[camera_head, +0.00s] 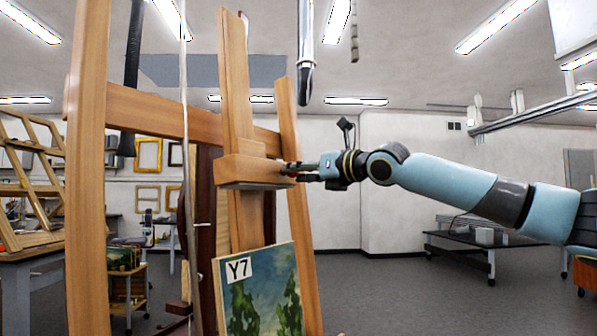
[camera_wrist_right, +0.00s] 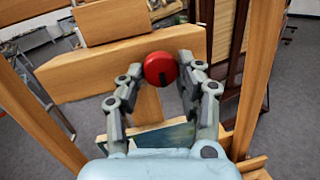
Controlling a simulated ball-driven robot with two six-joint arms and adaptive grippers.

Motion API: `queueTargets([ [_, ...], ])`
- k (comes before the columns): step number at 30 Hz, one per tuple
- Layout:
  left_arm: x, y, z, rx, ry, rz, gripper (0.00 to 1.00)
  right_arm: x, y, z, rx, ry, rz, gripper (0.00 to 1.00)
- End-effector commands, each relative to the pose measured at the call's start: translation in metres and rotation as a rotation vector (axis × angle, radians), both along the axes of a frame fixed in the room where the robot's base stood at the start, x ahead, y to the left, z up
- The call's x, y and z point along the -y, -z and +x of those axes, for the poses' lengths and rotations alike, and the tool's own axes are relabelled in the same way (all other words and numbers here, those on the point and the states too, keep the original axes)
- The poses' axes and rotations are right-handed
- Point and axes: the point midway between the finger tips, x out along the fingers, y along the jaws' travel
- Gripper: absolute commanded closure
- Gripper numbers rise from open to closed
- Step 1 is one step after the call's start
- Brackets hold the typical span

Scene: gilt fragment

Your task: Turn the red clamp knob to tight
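The red clamp knob (camera_wrist_right: 160,66) is round with a dark mark on its lower part in the right wrist view. It sits at the front of the easel's wooden clamp block (camera_wrist_right: 95,72). My right gripper (camera_wrist_right: 160,72) has one finger on each side of the knob, and the fingertips appear to touch its rim. In the head view my right gripper (camera_head: 291,170) reaches in from the right to the block (camera_head: 250,170), and only a sliver of the knob shows between the fingers. My left gripper is not in view.
A painting labelled Y7 (camera_head: 262,290) stands low on the easel, below the block. Easel posts (camera_head: 88,180) rise at the left. A dark bench (camera_head: 460,252) stands at the right back, with open floor (camera_head: 390,295) before it. A pipe (camera_head: 305,50) hangs overhead.

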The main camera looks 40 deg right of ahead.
Motion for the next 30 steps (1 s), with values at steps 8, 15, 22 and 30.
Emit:
queueTargets([
  [8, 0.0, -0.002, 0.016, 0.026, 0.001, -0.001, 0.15, 0.0, 0.0, 0.0, -0.001, 0.001, 0.002, 0.96],
  [15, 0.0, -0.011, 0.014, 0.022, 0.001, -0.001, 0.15, 0.0, -0.003, 0.0, -0.013, 0.008, 0.052, 0.96],
  [22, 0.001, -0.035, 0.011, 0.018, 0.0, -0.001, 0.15, -0.001, -0.006, 0.0, -0.049, 0.029, 0.194, 0.96],
  [30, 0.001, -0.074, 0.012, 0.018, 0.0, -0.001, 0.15, -0.001, -0.009, 0.0, -0.108, 0.065, 0.434, 0.96],
])
